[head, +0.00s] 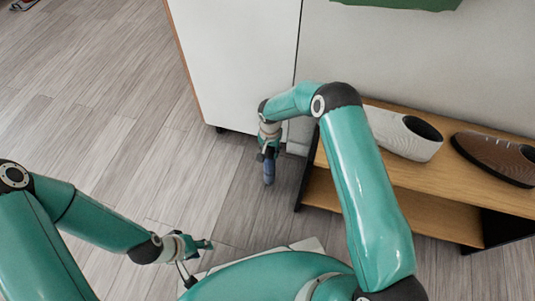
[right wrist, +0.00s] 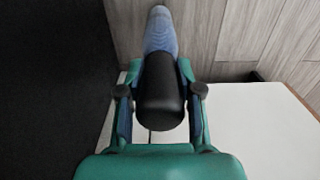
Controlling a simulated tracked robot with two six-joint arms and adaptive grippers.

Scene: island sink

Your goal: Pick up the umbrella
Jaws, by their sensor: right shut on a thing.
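The folded umbrella (right wrist: 160,31) has a blue body and a thick black handle (right wrist: 160,92) in the right wrist view. My right gripper (right wrist: 160,100) is shut on it at the handle, with a finger on each side. In the head view the umbrella (head: 269,173) hangs from my right gripper (head: 267,150) above the floor, left of the shoe shelf; the fingers partly hide it. My left gripper (head: 205,245) is low at the left, away from the umbrella. Its fingers are too small to tell open from shut.
A wooden shelf (head: 400,215) stands at the right, with a white shoe (head: 396,136) and a brown shoe (head: 492,156) on top. A white cabinet panel (head: 240,60) stands behind my right gripper.

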